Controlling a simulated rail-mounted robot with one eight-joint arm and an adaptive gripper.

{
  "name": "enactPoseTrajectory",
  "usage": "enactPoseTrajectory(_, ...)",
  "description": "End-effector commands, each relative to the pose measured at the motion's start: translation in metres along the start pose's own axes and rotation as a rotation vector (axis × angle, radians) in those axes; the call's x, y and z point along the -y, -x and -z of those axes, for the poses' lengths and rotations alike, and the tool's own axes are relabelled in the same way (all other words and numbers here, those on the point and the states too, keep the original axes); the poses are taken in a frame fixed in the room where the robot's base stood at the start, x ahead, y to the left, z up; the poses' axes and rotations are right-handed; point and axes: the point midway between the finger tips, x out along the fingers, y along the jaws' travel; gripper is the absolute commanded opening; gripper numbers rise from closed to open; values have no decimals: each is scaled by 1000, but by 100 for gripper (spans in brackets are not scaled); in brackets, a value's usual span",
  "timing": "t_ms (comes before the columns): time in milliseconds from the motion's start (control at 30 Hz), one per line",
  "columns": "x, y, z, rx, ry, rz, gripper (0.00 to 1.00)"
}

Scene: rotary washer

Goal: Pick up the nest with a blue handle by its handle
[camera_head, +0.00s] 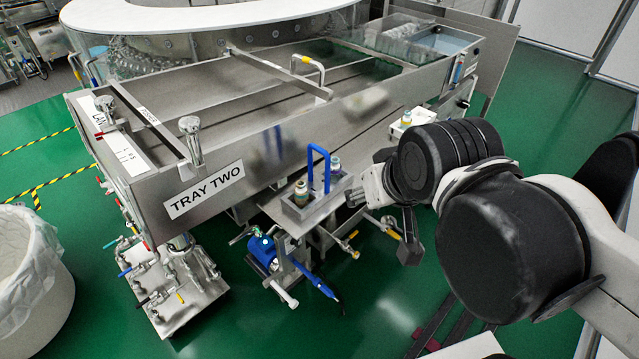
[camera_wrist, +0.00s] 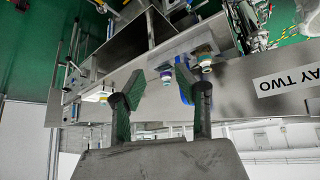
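The nest (camera_head: 311,207) is a small metal holder with an upright blue handle (camera_head: 319,166). It sits on a metal ledge at the front of the washer and carries vials with coloured caps, one on each side of the handle. My gripper (camera_head: 380,222) is to the right of the nest, apart from it. In the wrist view, which looks upside down, my gripper (camera_wrist: 156,79) has its two fingers spread with nothing held. The blue handle (camera_wrist: 180,103) shows there partly hidden behind the right finger, and the vials (camera_wrist: 166,76) appear beyond the fingers.
The metal washer trough with a "TRAY TWO" label (camera_head: 204,190) stands behind the nest. A blue pump (camera_head: 262,248) and pipes are below the ledge. A lined white bin (camera_head: 35,285) stands at far left.

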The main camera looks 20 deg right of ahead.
Motion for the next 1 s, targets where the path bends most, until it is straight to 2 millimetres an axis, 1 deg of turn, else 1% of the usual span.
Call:
enactPoseTrajectory(333,0,0,0,0,0,0,32)
enactPoseTrajectory(467,0,4,9,19,11,10,32)
enactPoseTrajectory(567,1,10,26,60,40,34,32)
enactPoseTrajectory(800,3,26,85,187,161,162,32)
enactPoseTrajectory(1000,3,33,132,251,267,300,32)
